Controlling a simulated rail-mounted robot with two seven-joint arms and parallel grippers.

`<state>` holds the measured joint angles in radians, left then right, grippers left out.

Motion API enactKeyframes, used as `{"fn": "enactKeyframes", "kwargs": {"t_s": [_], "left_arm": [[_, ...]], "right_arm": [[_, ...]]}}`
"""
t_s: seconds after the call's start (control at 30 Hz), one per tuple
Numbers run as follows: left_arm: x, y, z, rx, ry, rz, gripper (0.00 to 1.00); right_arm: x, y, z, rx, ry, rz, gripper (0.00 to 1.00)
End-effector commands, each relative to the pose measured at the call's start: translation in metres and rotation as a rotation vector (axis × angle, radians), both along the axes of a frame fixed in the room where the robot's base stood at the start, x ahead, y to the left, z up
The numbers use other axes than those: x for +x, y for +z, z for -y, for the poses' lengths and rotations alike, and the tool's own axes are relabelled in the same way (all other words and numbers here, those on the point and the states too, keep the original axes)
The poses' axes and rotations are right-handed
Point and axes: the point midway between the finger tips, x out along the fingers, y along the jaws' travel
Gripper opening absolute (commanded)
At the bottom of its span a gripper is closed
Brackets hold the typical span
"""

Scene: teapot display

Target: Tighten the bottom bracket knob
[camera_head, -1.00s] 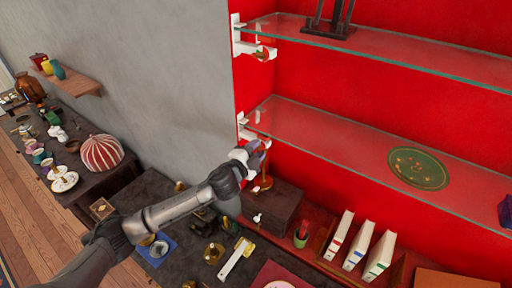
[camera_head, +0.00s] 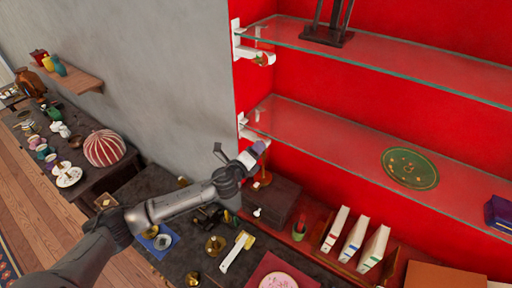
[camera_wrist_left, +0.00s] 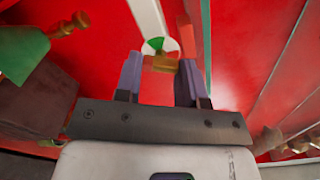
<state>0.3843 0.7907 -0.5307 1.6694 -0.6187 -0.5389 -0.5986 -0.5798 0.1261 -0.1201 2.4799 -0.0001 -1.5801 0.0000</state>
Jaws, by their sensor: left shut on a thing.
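The lower glass shelf (camera_head: 340,145) rests at its left end on a white bracket (camera_head: 249,130). My left gripper (camera_head: 258,148) is just below this bracket, its arm coming in from the lower left. In the left wrist view the two fingers stand on either side of the small brass bracket knob (camera_wrist_left: 161,63), and the gripper (camera_wrist_left: 158,72) is shut on it. A round green and white dial (camera_wrist_left: 160,45) sits at the knob, under the white bracket arm (camera_wrist_left: 148,18). In the head view my gripper hides the knob. My right gripper is not in view.
An upper glass shelf (camera_head: 390,60) has its own white bracket (camera_head: 251,50) with a brass knob. A dark box (camera_head: 272,203) and white books (camera_head: 355,240) stand below. A green round plate (camera_head: 411,168) lies on the lower shelf. The grey wall is on the left.

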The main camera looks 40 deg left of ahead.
Motion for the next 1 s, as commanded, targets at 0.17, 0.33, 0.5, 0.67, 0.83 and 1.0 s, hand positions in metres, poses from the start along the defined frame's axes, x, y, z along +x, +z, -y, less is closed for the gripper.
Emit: {"fn": "enactKeyframes", "kwargs": {"t_s": [0.17, 0.33, 0.5, 0.67, 0.83, 1.0], "left_arm": [[0.000, 0.002, 0.000, 0.167, -0.001, -0.017, 0.12], [0.000, 0.001, -0.001, 0.326, 0.000, -0.033, 0.12], [0.000, 0.000, -0.001, 0.488, 0.000, -0.049, 0.12], [0.000, -0.001, -0.002, 0.630, -0.001, -0.064, 0.12], [0.000, -0.002, -0.002, 0.764, -0.002, -0.076, 0.12], [0.000, -0.003, -0.003, 0.868, -0.002, -0.086, 0.12]], "right_arm": [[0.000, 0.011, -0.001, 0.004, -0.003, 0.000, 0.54], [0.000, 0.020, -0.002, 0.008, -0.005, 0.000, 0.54], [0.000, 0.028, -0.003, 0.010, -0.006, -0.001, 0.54], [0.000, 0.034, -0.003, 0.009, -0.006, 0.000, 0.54], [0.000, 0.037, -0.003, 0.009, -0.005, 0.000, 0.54], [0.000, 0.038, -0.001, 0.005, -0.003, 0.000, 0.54]]}}
